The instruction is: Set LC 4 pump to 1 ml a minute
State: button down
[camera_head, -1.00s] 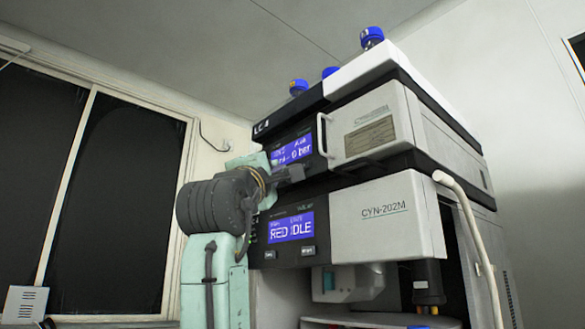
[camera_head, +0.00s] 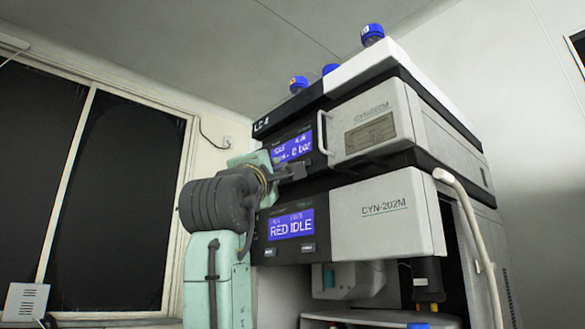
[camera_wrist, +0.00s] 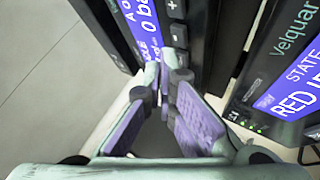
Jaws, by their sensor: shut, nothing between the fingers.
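The LC 4 stack stands at the right in the head view, with its LC 4 label (camera_head: 262,126) at the top left edge. The pump's blue display (camera_head: 293,147) ends in what looks like "0 bar"; its smaller text is too blurred to read. In the wrist view the same display (camera_wrist: 143,22) shows "0 b" beside a column of dark keys (camera_wrist: 177,36), one marked plus. My gripper (camera_head: 296,171) is shut and empty, its tips just below the display. In the wrist view my gripper (camera_wrist: 165,78) points at the keypad; whether it touches a key is unclear.
The lower CYN-202M module (camera_head: 385,213) has a display (camera_head: 291,225) reading "RED IDLE". A handle (camera_head: 323,138) juts out right of the pump display. A white hose (camera_head: 478,235) hangs at the right. Blue-capped bottles (camera_head: 372,35) stand on top.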

jog(key=shift+w+d, duration=0.1)
jog(key=shift+d, duration=0.05)
dwell(0.4)
jog(key=shift+w+d, duration=0.15)
jog(key=shift+d, duration=0.05)
jog(key=shift+w+d+p, duration=0.25)
jog(key=shift+d+p, duration=0.1)
jog(key=shift+p, duration=0.05)
dwell(0.8)
jog(key=shift+s+a, duration=0.55)
jog(key=shift+a, duration=0.15)
jog(key=s+a, duration=0.1)
jog(key=a, duration=0.1)
jog(key=s+a, duration=0.2)
dwell(0.6)
dwell(1.8)
